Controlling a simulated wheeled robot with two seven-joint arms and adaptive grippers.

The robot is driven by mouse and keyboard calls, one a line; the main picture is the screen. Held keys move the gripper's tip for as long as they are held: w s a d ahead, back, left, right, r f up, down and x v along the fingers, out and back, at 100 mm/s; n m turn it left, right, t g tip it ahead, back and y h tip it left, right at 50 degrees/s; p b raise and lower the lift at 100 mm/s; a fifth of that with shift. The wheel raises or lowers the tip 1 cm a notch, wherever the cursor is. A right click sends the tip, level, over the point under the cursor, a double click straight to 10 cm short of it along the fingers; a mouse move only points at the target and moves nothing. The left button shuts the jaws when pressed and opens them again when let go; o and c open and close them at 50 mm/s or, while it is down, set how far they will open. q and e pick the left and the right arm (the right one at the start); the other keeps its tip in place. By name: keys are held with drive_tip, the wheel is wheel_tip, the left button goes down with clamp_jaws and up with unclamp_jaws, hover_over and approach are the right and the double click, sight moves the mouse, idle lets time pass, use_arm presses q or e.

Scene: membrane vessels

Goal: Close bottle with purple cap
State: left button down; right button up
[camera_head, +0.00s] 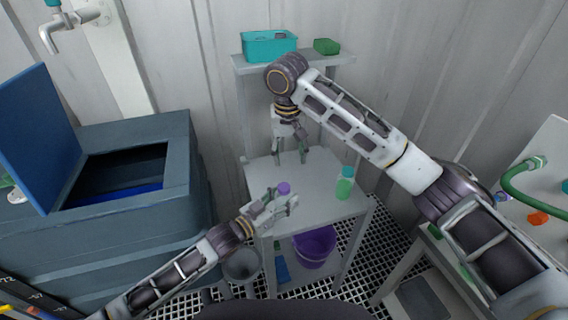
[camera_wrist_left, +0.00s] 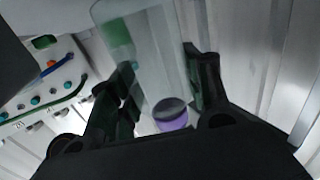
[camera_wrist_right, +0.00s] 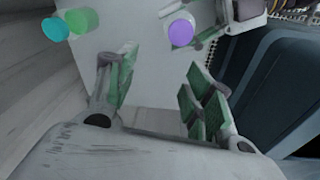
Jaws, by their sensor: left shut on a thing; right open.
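My left gripper (camera_head: 278,203) is over the front-left part of the small table and is shut on a clear bottle (camera_wrist_left: 145,50). A purple cap (camera_head: 283,187) shows at the bottle's end, just above the left fingers. The cap also shows in the left wrist view (camera_wrist_left: 171,115) and in the right wrist view (camera_wrist_right: 181,32). I cannot tell whether it is fully seated. My right gripper (camera_head: 291,158) points down over the back of the table, open and empty. The purple cap lies beyond its fingers in the right wrist view.
A green bottle with a teal cap (camera_head: 345,185) stands on the right side of the table (camera_head: 315,207). A shelf behind bears a teal box (camera_head: 268,46) and a green box (camera_head: 326,46). A purple bucket (camera_head: 315,248) is below. A dark tank with an open blue lid (camera_head: 42,140) stands left.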

drive_tip(key=n, duration=0.3)
drive_tip(key=s+f+n, duration=0.1)
drive_tip(key=n, duration=0.1)
drive_tip(key=s+n+g, duration=0.1)
drive_tip(key=n, duration=0.2)
drive_tip(key=shift+s+f+n, duration=0.1)
drive_tip(key=shift+f+n, duration=0.15)
drive_tip(key=shift+n, duration=0.05)
drive_tip(key=n, duration=0.2)
drive_tip(key=a+n, duration=0.1)
drive_tip(key=n, duration=0.1)
drive_tip(key=shift+s, duration=0.3)
drive_tip(key=shift+a+n+y, duration=0.15)
drive_tip(key=shift+n, duration=0.75)
drive_tip(key=shift+a+n+y, duration=0.1)
drive_tip(key=shift+n+y, duration=0.05)
drive_tip(key=shift+n, duration=0.75)
drive_tip(key=shift+f, duration=0.2)
